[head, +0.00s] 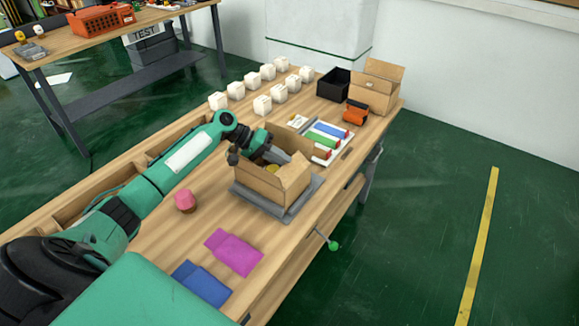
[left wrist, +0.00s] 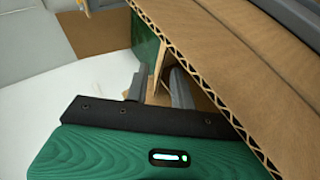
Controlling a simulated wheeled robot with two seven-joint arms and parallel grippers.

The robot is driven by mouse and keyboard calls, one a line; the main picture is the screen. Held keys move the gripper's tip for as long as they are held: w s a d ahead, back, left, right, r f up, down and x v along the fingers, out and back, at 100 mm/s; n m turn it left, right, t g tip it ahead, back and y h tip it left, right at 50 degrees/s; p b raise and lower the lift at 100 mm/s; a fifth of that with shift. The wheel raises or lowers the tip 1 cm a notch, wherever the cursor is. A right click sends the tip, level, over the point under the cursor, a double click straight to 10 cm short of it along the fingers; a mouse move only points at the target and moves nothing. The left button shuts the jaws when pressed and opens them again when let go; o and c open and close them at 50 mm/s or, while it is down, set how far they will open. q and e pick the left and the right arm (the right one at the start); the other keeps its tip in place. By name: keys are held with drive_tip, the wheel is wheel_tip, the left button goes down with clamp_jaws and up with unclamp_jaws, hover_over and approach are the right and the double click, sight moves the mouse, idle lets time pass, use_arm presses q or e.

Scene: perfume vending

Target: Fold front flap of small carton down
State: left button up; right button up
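The small open carton (head: 272,187) stands on a grey tray (head: 247,201) near the table's right edge. A cardboard flap (head: 288,138) stands up at its far side. A yellowish item (head: 272,168) shows inside. My left gripper (head: 277,157) reaches over the carton's opening from the left. In the left wrist view, the left gripper's grey fingers (left wrist: 159,90) are apart, with a cardboard edge (left wrist: 160,68) seen near the gap. I cannot tell whether they touch it. A large cardboard panel (left wrist: 245,75) fills the right side there. My right gripper is not in view.
Pink (head: 233,252) and blue (head: 202,283) flat pieces and a pink-topped item (head: 185,200) lie nearer. White boxes (head: 236,91), a black bin (head: 334,85), another open carton (head: 375,85) and a tray of coloured items (head: 325,137) are beyond.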

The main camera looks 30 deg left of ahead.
use_arm(q)
drive_tip(key=b+v, duration=0.2)
drive_tip(key=v, duration=0.7)
drive_tip(key=shift+a+r, duration=0.2)
drive_tip(key=shift+s, duration=0.15)
